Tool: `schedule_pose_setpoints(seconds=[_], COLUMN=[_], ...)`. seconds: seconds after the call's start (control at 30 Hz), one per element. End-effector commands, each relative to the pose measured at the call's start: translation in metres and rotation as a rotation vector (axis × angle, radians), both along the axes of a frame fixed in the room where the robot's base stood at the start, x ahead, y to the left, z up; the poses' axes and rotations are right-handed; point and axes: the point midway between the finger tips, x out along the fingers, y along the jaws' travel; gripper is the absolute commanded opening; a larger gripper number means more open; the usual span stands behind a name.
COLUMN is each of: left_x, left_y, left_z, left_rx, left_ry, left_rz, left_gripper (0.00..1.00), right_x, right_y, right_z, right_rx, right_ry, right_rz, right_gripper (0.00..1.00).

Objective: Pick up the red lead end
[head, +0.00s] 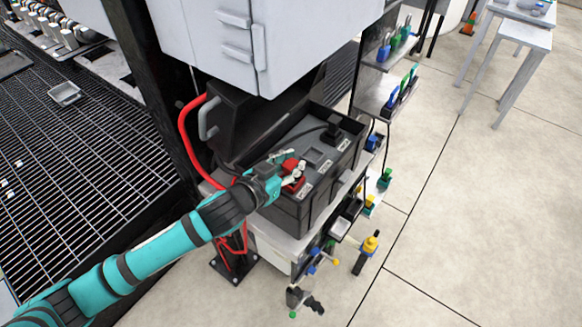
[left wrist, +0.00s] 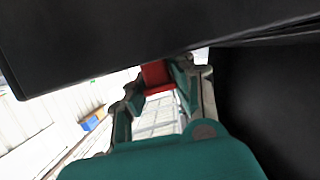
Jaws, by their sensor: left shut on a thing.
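In the left wrist view the red lead end (left wrist: 156,76) sits between the two fingertips of the left gripper (left wrist: 158,92). Whether it still touches the tote surface cannot be told. My right gripper is in neither view.
A black plug with a cable (head: 331,130) stands at the tote's far end. A red hose (head: 189,130) loops beside a dark box. A grey cabinet (head: 240,45) overhangs behind. A shelf rack (head: 385,90) with coloured tools stands right.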

Motion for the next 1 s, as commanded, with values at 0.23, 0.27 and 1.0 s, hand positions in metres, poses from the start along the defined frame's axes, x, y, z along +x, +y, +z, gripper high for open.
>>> schedule_pose_setpoints(seconds=[0.23, 0.27, 1.0], left_x=[0.001, 0.001, -0.112], left_y=[0.0, 0.0, -0.075], left_z=[0.019, 0.023, 0.047], left_rx=[-0.003, -0.003, -0.007], left_ry=[-0.005, -0.005, 0.0], left_rz=[-0.001, 0.0, -0.001], left_gripper=[0.0, 0.0, 0.0], right_x=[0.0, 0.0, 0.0], right_y=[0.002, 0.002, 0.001], right_z=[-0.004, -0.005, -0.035], right_rx=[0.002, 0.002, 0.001], right_ry=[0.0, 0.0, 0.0], right_rz=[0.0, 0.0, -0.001], right_gripper=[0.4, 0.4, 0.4])
